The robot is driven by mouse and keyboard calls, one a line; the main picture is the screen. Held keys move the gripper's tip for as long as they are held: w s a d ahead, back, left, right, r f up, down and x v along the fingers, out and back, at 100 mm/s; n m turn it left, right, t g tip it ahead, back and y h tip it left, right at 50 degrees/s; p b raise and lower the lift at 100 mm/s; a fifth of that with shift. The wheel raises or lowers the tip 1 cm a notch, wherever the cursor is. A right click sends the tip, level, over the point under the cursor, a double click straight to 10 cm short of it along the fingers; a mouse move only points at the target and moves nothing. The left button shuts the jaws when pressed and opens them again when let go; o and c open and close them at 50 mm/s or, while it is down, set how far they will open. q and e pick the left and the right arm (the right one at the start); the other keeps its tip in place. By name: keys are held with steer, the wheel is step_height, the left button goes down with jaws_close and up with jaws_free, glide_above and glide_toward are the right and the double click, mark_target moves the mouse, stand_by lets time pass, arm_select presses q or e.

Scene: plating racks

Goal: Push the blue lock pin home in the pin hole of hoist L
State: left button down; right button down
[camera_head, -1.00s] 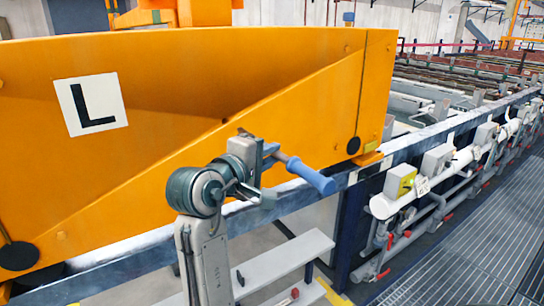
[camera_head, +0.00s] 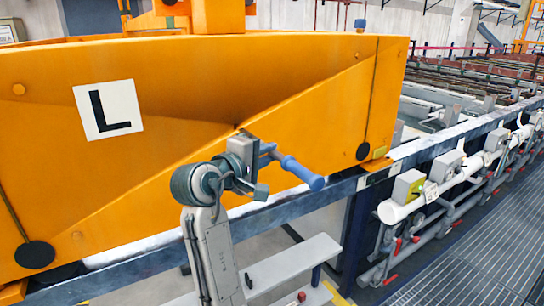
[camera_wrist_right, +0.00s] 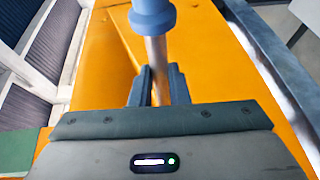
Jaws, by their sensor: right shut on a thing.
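Hoist L is the large orange beam (camera_head: 190,125) with a white L plate, across the left and middle of the head view. My right gripper (camera_head: 266,155) is in front of its face, right of the middle. It is shut on the blue lock pin (camera_head: 300,170), whose blue handle points down and right. In the right wrist view my right gripper's dark fingers (camera_wrist_right: 159,88) grip the pin's grey shaft below the blue handle (camera_wrist_right: 152,14). The pin's far end is hidden by the gripper. I cannot make out the pin hole. My left gripper is not in view.
A dark blue rail (camera_head: 330,192) runs below the hoist. A grated walkway (camera_head: 475,260) lies at lower right. Pale steps (camera_head: 285,268) stand below the rail.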

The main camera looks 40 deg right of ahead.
steer(key=shift+w, duration=0.4)
steer(key=shift+r+p, duration=0.15)
steer(key=shift+p, duration=0.75)
stand_by(1.4)
steer(key=w+d, duration=0.1)
steer(key=w, duration=1)
steer(key=shift+w+d+p, duration=0.2)
steer(key=shift+w+p, duration=0.15)
steer(key=shift+w, duration=0.05)
stand_by(3.8)
